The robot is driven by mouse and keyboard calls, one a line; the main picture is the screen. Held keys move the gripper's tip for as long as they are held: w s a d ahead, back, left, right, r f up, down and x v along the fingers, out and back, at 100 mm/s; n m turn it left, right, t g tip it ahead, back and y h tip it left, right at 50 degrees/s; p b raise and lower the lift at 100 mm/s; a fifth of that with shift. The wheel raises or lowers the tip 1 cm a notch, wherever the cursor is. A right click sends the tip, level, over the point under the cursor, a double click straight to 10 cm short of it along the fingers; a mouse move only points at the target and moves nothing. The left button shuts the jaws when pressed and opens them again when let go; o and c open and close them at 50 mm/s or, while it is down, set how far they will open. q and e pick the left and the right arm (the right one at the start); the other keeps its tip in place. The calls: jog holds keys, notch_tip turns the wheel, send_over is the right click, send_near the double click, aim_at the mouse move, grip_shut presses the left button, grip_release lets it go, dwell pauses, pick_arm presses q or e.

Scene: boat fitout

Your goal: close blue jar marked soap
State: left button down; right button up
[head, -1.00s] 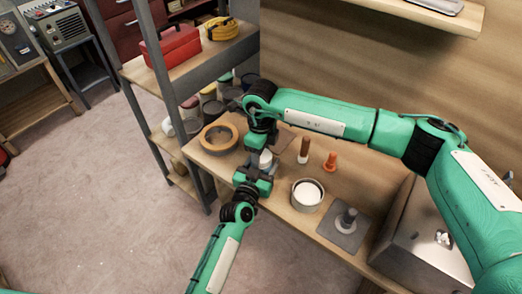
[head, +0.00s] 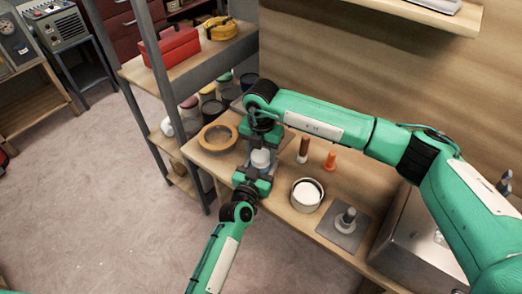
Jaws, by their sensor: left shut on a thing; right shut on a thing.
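A small pale, rounded piece (head: 262,158) shows between my two grippers, above the near left end of the bench. It looks like the jar with its lid, but no blue colour or soap marking can be made out. My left gripper (head: 259,176) comes from below and is shut on the jar's lower part. My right gripper (head: 263,142) comes from above and behind and is shut at its top, apparently on the lid. The fingers hide much of both, so I cannot tell whether the lid is seated.
On the wooden bench (head: 292,216) stand an orange-brown round dish (head: 219,136), a brown cylinder (head: 304,149), an orange peg (head: 330,161), a white-filled pot (head: 307,195) and a grey plate with a post (head: 346,220). A metal box stands right; shelves with several jars stand left.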

jog(key=shift+m, duration=0.3)
jog(key=o, duration=1)
jog(key=shift+c, duration=0.2)
jog(key=shift+r, duration=0.15)
jog(key=shift+r, duration=2.15)
jog(key=shift+c, duration=0.4)
